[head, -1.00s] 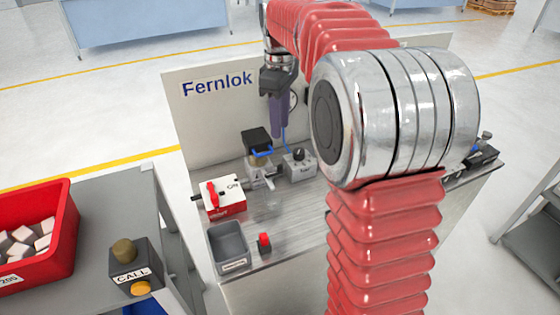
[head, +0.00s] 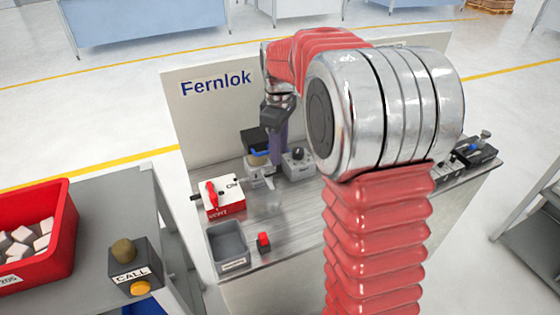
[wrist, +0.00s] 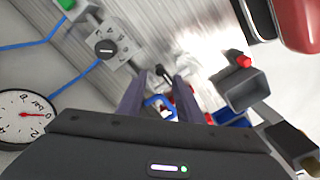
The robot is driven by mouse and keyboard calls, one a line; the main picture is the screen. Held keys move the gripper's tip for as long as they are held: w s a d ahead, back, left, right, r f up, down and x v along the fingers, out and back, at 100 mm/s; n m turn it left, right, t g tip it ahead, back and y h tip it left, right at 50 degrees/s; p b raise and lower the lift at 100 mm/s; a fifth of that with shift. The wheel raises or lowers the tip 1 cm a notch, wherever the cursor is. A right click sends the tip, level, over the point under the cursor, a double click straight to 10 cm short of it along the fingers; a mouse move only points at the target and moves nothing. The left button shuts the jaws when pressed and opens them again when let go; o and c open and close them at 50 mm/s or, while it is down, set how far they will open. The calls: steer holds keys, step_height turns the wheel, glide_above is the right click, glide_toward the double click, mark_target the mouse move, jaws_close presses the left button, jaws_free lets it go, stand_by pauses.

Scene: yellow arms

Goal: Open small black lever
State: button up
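My gripper (head: 279,158) points down over the bench beside the small grey valve block (head: 258,176) with a blue handle (head: 259,152). In the wrist view its two purple fingers (wrist: 158,82) are spread, with a gap between them. A small black lever-like part (wrist: 164,73) shows just past the fingertips, apart from them as far as I can see. The blue handle (wrist: 158,106) shows between the fingers, nearer the palm. The palm hides part of the block, so I cannot tell how the black part is fixed.
A grey box with a black knob (head: 298,160) stands right of the fingers. A white-and-red box with a red lever (head: 212,194) stands to the left. A grey bin (head: 229,246) and red button (head: 263,242) are in front. The Fernlok panel (head: 205,115) rises behind.

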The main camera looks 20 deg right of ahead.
steer(key=shift+f, duration=2.3)
steer(key=shift+c, duration=0.6)
jaws_close()
